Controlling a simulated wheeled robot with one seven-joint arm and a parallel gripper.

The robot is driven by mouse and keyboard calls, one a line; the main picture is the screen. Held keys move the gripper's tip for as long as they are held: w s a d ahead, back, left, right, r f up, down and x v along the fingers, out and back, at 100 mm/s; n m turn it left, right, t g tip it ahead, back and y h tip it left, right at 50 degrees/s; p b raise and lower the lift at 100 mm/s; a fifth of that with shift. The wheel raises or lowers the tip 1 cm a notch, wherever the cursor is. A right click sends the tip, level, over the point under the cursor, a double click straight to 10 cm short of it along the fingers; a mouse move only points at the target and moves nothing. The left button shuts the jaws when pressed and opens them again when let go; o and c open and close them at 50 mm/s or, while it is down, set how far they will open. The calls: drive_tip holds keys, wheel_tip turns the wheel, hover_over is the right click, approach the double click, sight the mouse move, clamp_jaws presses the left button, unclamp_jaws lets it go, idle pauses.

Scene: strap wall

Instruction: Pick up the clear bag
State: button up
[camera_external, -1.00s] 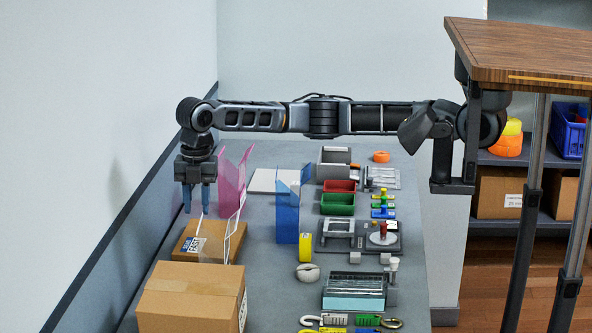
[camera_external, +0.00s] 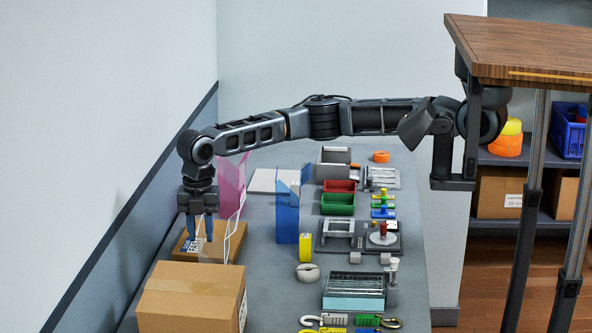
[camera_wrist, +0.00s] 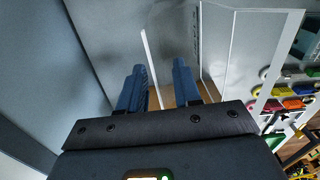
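The clear bag (camera_external: 234,230) is see-through with white edges and stands upright by the flat cardboard box at the left of the table. In the wrist view, its large clear panel with a white rim (camera_wrist: 248,50) rises to the right of the fingers. A thin white edge shows between the two fingers. My gripper (camera_external: 199,238) points down at the bag's left side, low over the flat box. In the wrist view, its blue fingers (camera_wrist: 160,82) are apart. I cannot tell whether either finger touches the bag.
A flat cardboard box (camera_external: 180,249) lies below my gripper, with a larger box (camera_external: 190,300) in front. A pink bag (camera_external: 231,185) and a blue bag (camera_external: 288,215) stand behind and to the right. The wall (camera_external: 110,100) is close on the left.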

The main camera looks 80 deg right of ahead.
drive_tip(key=shift+c, duration=0.4)
clamp_jaws()
drive_tip(key=shift+r, duration=0.1)
